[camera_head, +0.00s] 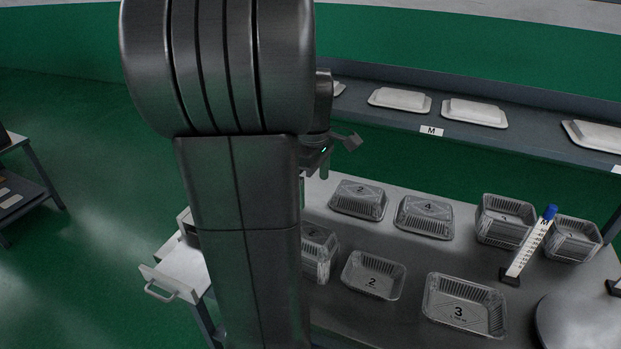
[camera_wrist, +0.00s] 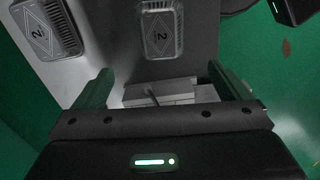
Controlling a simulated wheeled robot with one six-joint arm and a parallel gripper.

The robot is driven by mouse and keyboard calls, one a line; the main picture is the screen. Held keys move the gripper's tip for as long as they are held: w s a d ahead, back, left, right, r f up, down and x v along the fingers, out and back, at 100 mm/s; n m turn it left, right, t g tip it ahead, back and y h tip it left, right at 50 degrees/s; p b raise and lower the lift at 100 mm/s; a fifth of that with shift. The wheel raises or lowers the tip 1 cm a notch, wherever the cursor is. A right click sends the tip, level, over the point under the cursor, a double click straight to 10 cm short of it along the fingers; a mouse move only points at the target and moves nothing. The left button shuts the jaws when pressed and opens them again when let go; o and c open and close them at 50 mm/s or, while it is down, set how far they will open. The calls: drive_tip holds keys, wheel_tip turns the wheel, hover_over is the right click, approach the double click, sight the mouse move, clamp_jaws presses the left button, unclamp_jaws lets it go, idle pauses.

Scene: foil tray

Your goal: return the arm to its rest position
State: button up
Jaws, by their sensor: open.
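My arm rises through the left middle of the head view and hides part of the table. My gripper (camera_head: 337,152) shows just right of the arm, above the table's far edge. In the wrist view my gripper (camera_wrist: 163,82) has its two fingers wide apart with nothing held between them. Beyond the fingers, that view shows a foil tray marked 2 (camera_wrist: 158,12) and another tray marked 2 (camera_wrist: 48,14) at the upper left, both on the table and apart from the gripper.
The grey table (camera_head: 410,262) carries several foil trays, some stacked, and an upright scale marked M (camera_head: 530,245). A drawer (camera_head: 180,268) stands open at the table's left side. A shelf (camera_head: 470,93) with white-topped trays runs behind.

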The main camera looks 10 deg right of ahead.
drive_tip(key=shift+f, duration=0.1)
wheel_tip(320, 180, down, 13)
drive_tip(key=shift+f, duration=0.15)
drive_tip(key=shift+w+r+p, duration=0.1)
drive_tip(key=shift+r+p, duration=0.25)
drive_tip(key=shift+p, duration=0.25)
drive_tip(key=shift+r+p, duration=0.65)
drive_tip(key=shift+r, duration=0.35)
